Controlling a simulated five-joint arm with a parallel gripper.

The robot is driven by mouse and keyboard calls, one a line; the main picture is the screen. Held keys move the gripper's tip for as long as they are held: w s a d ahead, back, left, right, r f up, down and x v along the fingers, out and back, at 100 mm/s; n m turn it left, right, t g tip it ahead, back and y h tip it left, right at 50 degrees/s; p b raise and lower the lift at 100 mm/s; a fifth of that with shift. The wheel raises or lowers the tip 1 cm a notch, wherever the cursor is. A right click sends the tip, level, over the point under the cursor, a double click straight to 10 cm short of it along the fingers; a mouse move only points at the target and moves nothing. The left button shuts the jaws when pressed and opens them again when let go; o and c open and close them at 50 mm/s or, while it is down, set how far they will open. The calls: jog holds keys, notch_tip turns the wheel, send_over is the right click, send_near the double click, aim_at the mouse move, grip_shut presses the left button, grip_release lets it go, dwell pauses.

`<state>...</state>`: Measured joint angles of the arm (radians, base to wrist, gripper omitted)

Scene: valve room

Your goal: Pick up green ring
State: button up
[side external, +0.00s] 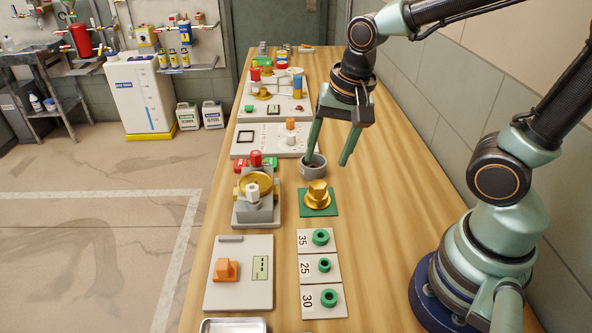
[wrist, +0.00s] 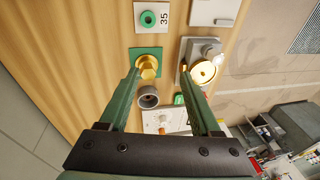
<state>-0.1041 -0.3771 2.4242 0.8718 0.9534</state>
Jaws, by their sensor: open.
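Three green rings lie on number cards in the side view: one by 35 (side external: 320,237), one by 25 (side external: 324,265) and one by 30 (side external: 329,298). The ring by 35 also shows at the top of the wrist view (wrist: 149,18). My gripper (side external: 326,162) is open and empty above the table, with its fingers pointing down near a grey cup (side external: 314,172). It is well behind the rings in the side view. In the wrist view the open fingers (wrist: 160,72) spread toward a brass fitting and a grey valve. The other two rings are out of the wrist view.
A brass fitting (side external: 318,197) stands on a green square between my gripper and the cards. A valve with a brass wheel (side external: 257,186) stands to the left. A grey panel with an orange part (side external: 225,269) lies left of the cards. Bare wood lies right of the cards.

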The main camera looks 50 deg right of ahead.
aim_at(321, 237)
jog(key=shift+s+a+f+m+g, duration=0.15)
jog(key=shift+a+f+m+g, duration=0.25)
jog(key=shift+f+m, duration=1.8)
jog(key=shift+s+a+f+m+g, duration=0.1)
jog(key=shift+a+f+m+g, duration=0.35)
jog(key=shift+f, duration=3.35)
jog(key=shift+s+a+f+m+g, duration=0.2)
jog(key=shift+f+m+g, duration=0.25)
jog(key=shift+f+m, duration=1.8)
jog(key=shift+f+n, duration=0.75)
jog(key=shift+n, duration=0.05)
grip_shut()
